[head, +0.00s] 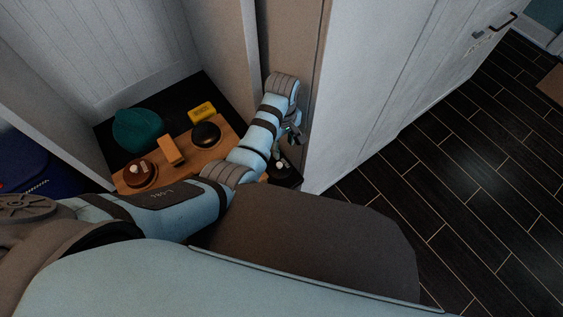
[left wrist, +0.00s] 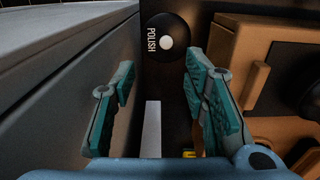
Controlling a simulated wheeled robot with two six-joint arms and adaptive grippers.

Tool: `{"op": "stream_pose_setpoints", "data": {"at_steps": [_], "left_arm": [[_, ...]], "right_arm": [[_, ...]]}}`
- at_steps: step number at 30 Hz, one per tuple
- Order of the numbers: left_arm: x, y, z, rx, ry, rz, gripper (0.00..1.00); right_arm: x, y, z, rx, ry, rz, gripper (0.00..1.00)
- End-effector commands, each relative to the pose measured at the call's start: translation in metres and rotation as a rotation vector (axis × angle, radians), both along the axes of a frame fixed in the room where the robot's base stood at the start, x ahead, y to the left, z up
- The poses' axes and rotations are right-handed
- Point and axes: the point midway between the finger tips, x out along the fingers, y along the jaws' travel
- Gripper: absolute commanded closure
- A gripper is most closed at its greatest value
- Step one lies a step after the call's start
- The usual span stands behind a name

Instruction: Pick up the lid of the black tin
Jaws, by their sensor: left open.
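The black tin (head: 283,171) stands low in the corner right of the wooden board in the head view, partly shaded, with a small pale knob on top. In the left wrist view its round black lid (left wrist: 157,28) shows the word POLISH and a white knob, beyond the fingertips. My left gripper (head: 292,134) is above the tin, next to the tan panel. In the left wrist view the left gripper (left wrist: 160,80) has its two teal fingers spread, with nothing between them. The tin's sides are mostly hidden. My right gripper is not in view.
A wooden board (head: 190,153) holds a brown round tin (head: 139,175), a tan block (head: 171,150) and a dark round item (head: 206,136). A teal knit hat (head: 137,130) and yellow box (head: 202,110) lie behind. A white wall panel (head: 360,80) stands close right of the arm.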

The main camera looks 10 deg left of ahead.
Motion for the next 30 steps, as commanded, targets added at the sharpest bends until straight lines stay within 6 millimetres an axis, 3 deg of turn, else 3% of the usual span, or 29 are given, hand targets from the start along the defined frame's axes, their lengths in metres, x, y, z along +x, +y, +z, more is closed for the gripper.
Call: {"op": "stream_pose_setpoints", "data": {"at_steps": [1, 3, 11, 16, 23, 24, 30], "left_arm": [[-0.001, 0.001, -0.023, 0.000, 0.002, 0.001, 0.59], [-0.001, 0.001, -0.042, 0.000, 0.002, 0.001, 0.59], [-0.002, 0.003, -0.075, 0.001, 0.000, 0.000, 0.59], [-0.006, 0.006, -0.110, 0.001, 0.001, -0.003, 0.59], [-0.006, 0.006, -0.113, 0.001, -0.001, -0.003, 0.59], [-0.006, 0.006, -0.113, 0.001, -0.001, -0.003, 0.61], [-0.006, 0.006, -0.113, 0.001, -0.001, -0.003, 0.93]], "right_arm": [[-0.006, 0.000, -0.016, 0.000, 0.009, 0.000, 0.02], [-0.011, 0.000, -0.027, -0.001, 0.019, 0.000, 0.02], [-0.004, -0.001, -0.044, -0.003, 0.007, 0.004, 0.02], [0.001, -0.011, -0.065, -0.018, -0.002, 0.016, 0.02], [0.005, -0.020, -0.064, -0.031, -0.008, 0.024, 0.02], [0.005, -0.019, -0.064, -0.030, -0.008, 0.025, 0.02], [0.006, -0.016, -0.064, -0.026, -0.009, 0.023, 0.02]]}}
